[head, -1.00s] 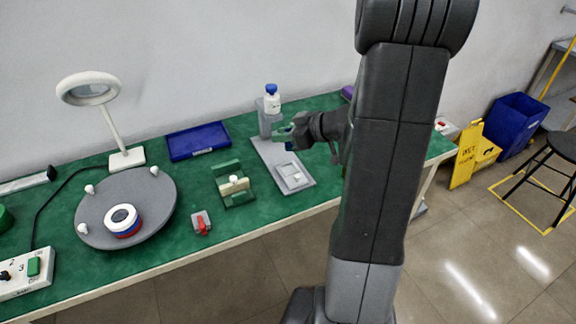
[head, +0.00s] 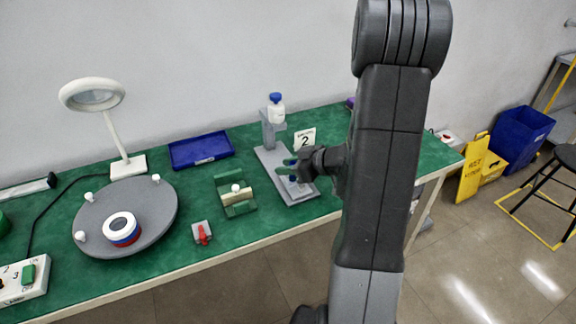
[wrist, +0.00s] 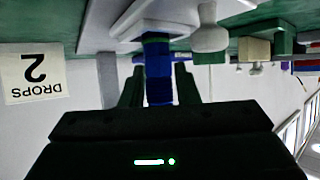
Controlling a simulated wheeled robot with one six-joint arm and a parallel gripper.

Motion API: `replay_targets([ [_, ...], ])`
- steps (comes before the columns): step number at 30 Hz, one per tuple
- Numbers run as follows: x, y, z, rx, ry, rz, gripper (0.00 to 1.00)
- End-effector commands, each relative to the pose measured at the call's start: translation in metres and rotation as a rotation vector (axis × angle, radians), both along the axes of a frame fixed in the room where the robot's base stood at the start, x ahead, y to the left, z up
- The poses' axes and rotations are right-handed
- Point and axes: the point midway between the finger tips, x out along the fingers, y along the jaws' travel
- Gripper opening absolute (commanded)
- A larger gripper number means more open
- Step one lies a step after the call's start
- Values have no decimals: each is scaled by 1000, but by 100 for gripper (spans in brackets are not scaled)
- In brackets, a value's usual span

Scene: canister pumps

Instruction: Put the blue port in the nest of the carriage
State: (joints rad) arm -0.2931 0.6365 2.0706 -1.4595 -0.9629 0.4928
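The blue port (wrist: 158,78) stands between the green fingers of my gripper (wrist: 160,88) in the upside-down wrist view. The fingers lie close on both sides of it. In the head view my gripper (head: 288,168) is over the near end of the grey station, and a bit of blue (head: 293,178) shows below the fingers. The pale carriage (wrist: 160,14) is right at the port's far end in the wrist view. In the head view the carriage (head: 296,190) is partly covered by my gripper. The nest is hidden; I cannot tell whether the port is seated.
A white bottle with a blue cap (head: 276,107) stands on the station's grey post (head: 270,132). A "DROPS 2" card (head: 305,140) stands behind my gripper. To the left are a green fixture (head: 236,202), a red-handled clamp (head: 201,233), a blue tray (head: 201,149) and a grey turntable (head: 105,235).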

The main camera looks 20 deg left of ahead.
Motion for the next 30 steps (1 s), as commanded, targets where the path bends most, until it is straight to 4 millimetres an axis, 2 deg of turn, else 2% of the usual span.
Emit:
replay_targets([
  [1,0,0,1,0,0,0,38],
  [2,0,0,1,0,0,0,43],
  [14,0,-4,6,0,0,-2,43],
  [30,-6,-80,49,1,-2,-5,43],
])
